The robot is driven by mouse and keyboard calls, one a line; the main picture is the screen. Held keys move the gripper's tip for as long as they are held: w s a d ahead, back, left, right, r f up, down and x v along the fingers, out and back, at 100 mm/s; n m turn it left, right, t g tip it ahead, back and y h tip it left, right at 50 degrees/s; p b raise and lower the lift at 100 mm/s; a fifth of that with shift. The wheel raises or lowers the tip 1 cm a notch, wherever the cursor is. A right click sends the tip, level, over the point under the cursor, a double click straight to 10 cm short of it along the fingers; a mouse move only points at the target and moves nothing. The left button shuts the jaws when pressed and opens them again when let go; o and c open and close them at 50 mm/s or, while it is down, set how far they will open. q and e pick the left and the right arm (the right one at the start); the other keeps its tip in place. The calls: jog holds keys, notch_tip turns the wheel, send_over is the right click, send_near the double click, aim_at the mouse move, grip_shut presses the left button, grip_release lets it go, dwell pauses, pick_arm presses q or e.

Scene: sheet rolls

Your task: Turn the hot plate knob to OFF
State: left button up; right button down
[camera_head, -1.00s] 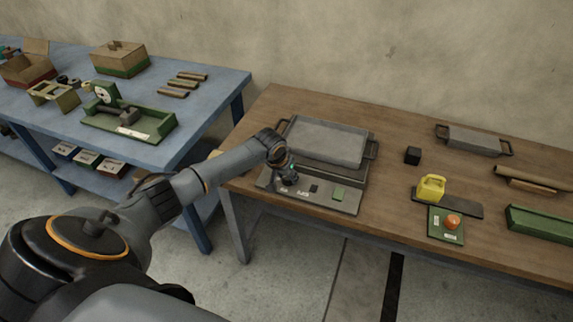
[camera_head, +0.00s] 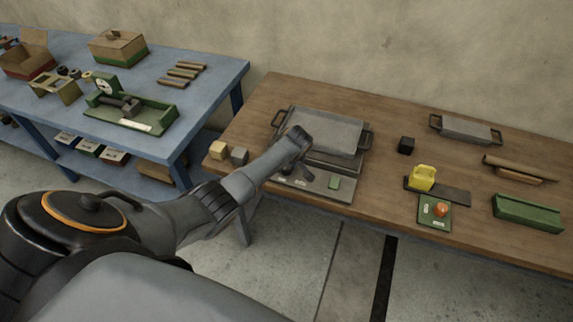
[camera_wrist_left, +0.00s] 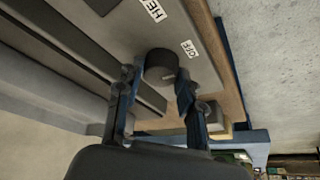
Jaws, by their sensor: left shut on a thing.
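The hot plate (camera_head: 343,187) stands at the left of the wooden table, with a grey tray (camera_head: 325,132) on top. Its dark round knob (camera_wrist_left: 160,62) shows in the left wrist view, beside a white OFF label (camera_wrist_left: 190,49). A second label (camera_wrist_left: 153,10) beginning "HE" is cut off by the frame edge. My left gripper (camera_wrist_left: 156,77) is shut on the knob, a finger on each side. Which label the knob points to cannot be told. My right gripper is not in view.
Two small blocks (camera_head: 238,156) sit at the table's left edge. A black cube (camera_head: 406,145), a yellow object (camera_head: 422,178) and a green box with an orange-red button (camera_head: 440,209) stand to the right. A blue table (camera_head: 205,92) with several items is at left.

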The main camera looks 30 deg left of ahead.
pick_arm(q)
jog(key=shift+n, duration=0.5)
jog(key=o, duration=1.2)
jog(key=v, duration=1.2)
jog(key=shift+w+d, duration=0.1)
jog(key=shift+w, duration=0.1)
